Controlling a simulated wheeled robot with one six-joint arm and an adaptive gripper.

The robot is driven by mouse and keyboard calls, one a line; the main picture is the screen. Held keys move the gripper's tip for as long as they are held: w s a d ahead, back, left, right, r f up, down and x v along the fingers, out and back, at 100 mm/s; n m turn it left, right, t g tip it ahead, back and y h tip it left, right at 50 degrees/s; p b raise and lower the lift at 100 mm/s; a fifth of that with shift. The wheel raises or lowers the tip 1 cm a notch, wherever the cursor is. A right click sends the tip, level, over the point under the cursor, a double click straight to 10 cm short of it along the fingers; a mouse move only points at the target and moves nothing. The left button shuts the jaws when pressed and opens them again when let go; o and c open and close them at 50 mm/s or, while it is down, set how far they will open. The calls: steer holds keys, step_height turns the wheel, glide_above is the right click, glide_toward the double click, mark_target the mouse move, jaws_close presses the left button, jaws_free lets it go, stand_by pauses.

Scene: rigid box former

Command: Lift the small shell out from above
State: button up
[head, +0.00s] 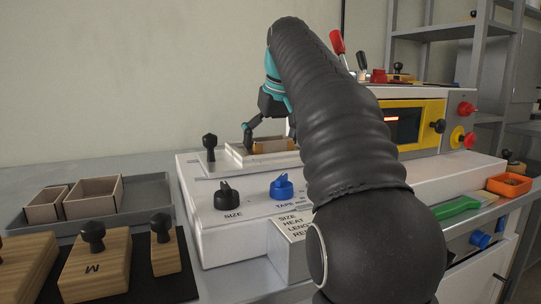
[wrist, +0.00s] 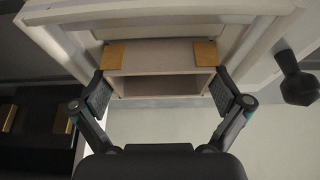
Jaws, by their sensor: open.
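A small pale shell (wrist: 160,57) with tan patches at two corners sits in the pale frame on top of the white machine. In the head view the shell (head: 272,145) shows only partly, behind my gripper and arm. My gripper (head: 268,136) points down over it with its fingers apart. In the wrist view my gripper (wrist: 162,95) has one fingertip near each end of the shell; I cannot tell whether they touch it. The shell's open inside shows between the fingers.
A grey tray (head: 150,190) at left holds two open boxes (head: 93,197). Wooden blocks with black knobs (head: 93,262) lie in front. A black knob (head: 209,142) stands left of the frame. SIZE (head: 227,196) and blue TAPE (head: 282,187) knobs rise from the machine.

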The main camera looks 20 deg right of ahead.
steer(key=c, duration=0.6)
